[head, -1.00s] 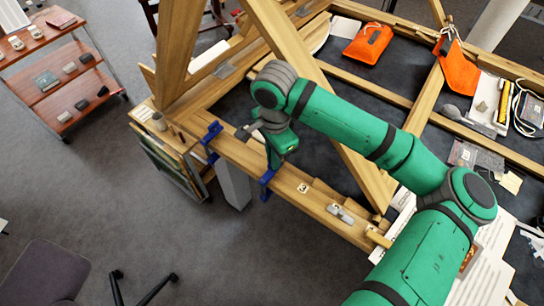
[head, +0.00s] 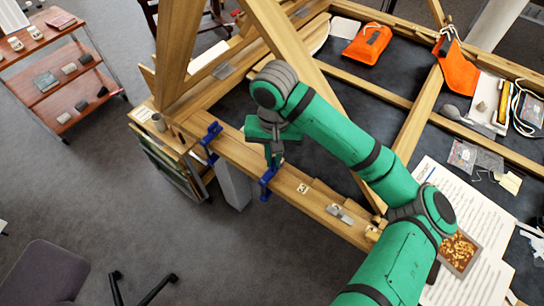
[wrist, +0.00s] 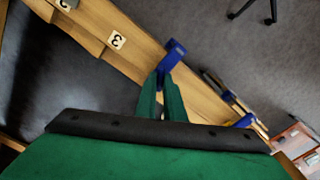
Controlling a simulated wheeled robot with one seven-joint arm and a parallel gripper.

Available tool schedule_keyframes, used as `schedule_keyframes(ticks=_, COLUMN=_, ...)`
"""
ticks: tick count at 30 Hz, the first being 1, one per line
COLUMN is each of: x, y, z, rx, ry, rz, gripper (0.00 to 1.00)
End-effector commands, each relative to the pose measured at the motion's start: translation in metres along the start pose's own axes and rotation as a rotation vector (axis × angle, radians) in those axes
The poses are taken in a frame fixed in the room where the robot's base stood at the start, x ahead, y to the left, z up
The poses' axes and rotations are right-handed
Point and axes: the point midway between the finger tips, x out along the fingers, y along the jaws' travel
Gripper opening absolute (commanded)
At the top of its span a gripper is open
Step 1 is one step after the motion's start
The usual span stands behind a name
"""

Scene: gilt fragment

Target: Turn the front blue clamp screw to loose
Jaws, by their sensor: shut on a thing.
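The front blue clamp (head: 267,182) grips the edge of the wooden beam, right of a second blue clamp (head: 211,140). My gripper (head: 272,163) is at the upper end of the front clamp, pointing down. In the wrist view the fingers (wrist: 165,82) reach the blue clamp (wrist: 173,52) and are closed on its screw. The screw is hidden between the fingers, so its turn cannot be read. The other clamp shows in the wrist view (wrist: 244,121) at the lower right.
The wooden beam (head: 230,147) carries a small number tag (head: 303,188) and a metal piece (head: 340,214). Slanted timber posts (head: 181,50) stand close to my arm. Orange pouches (head: 368,42) lie farther back.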

Motion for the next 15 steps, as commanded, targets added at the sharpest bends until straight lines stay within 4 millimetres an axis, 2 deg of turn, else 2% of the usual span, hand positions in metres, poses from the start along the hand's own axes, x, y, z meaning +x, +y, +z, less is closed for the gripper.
schedule_keyframes(ticks=15, x=-0.0010, y=0.0004, z=-0.0020, rx=-0.484, ry=0.007, rz=0.000, gripper=0.00)
